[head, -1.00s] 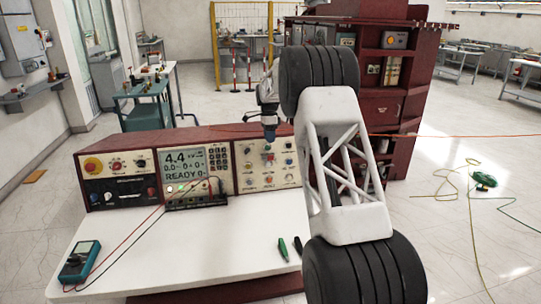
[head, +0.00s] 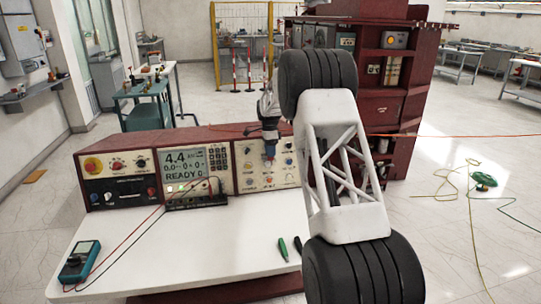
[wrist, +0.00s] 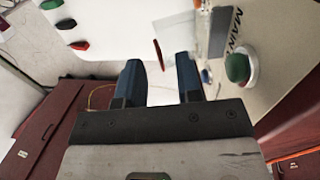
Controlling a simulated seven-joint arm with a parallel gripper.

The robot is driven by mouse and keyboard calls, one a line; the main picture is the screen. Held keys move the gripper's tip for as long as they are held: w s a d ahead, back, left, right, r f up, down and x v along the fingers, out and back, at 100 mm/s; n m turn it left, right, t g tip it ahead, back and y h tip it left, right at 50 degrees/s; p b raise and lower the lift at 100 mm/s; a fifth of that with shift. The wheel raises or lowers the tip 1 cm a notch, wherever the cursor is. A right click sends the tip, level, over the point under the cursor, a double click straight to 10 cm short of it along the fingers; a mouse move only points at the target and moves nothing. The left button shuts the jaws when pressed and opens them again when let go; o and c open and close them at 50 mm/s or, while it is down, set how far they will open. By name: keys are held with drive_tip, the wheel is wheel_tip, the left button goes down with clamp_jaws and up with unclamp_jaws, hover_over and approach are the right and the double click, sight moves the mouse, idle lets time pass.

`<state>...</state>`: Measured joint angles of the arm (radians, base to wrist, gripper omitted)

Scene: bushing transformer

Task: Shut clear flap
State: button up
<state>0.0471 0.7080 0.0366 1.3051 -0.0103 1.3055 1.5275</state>
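My gripper (wrist: 160,80) is open and empty, its two blue fingers apart. In the head view my gripper (head: 270,155) hangs in front of the right-hand panel of the console (head: 225,170). In the wrist view a pale, see-through-looking piece (wrist: 176,38) with a thin red strip (wrist: 158,55) shows just past the fingertips. It looks like the clear flap, standing out from the panel, but its outline is faint. A green push button (wrist: 238,67) and a label reading "MAIN" lie to the right of the fingers. The flap cannot be made out in the head view.
The white tabletop (head: 200,250) in front of the console is largely clear. A teal meter (head: 79,261) with leads lies at its left. Green and black probes (head: 283,248) lie near its right side. Knobs and lamps stick out of the panel around my gripper.

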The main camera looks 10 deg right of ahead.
drive_tip(key=shift+x, duration=0.8)
